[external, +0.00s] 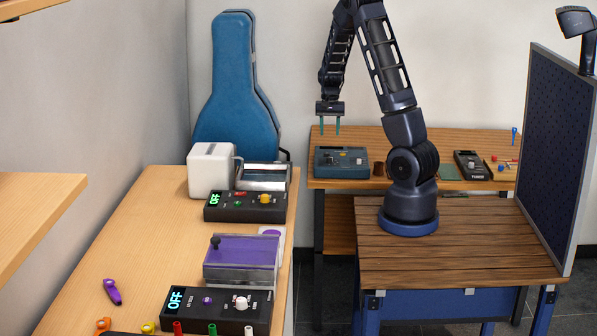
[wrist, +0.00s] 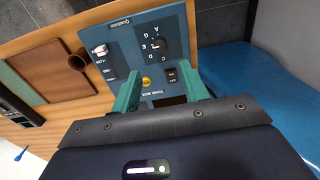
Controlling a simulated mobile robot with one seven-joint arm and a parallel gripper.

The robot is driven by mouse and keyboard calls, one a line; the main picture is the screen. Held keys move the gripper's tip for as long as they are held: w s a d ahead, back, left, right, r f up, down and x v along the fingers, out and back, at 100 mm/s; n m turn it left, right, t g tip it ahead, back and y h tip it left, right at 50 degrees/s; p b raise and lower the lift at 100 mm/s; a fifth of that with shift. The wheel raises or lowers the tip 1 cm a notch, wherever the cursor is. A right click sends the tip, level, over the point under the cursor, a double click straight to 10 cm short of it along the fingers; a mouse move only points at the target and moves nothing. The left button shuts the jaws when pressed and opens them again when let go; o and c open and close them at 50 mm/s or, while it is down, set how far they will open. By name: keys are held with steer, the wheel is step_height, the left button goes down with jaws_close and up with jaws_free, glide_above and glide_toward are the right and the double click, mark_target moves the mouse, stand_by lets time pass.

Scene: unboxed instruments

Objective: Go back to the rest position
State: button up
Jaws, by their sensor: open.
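My gripper (external: 330,126) is open and empty, its two green fingers pointing down. It hangs above the blue tuner box (external: 341,162) on the back table, apart from it in the external view. In the wrist view my gripper (wrist: 172,92) shows both green fingertips spread, with the blue box (wrist: 127,45) beyond them.
The back table also holds a brown cup (external: 379,168), a black device (external: 471,165) and small tools. A blue guitar case (external: 238,90) leans behind. The left table (external: 150,225) carries two black control boxes and a purple-lidded box (external: 240,258). A dark panel (external: 555,150) stands right.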

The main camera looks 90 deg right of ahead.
steer(key=w+a+r+n+t, duration=0.1)
steer(key=w+a+r+n, duration=0.3)
steer(key=a, duration=0.5)
steer(key=w+a+r+n+t, duration=0.1)
steer(key=w+a+r+n, duration=0.15)
steer(key=a+r, duration=0.55)
steer(key=w+a+r+n, duration=0.2)
steer(key=w+a+r, duration=0.2)
steer(key=a, duration=0.6)
steer(key=s+a+r+n+t, duration=0.1)
steer(key=s+a+r+n, duration=0.1)
steer(key=a, duration=0.6)
steer(key=s+a+r+n, duration=0.3)
steer(key=s+a, duration=0.3)
steer(key=a, duration=0.2)
steer(key=s+a+r+n+t, duration=0.1)
steer(key=s+a+n, duration=0.3)
steer(key=a, duration=0.4)
steer(key=shift+a+r+t, duration=0.2)
steer(key=shift+r+t, duration=0.1)
steer(key=shift+r, duration=0.5)
steer(key=shift+n, duration=0.25)
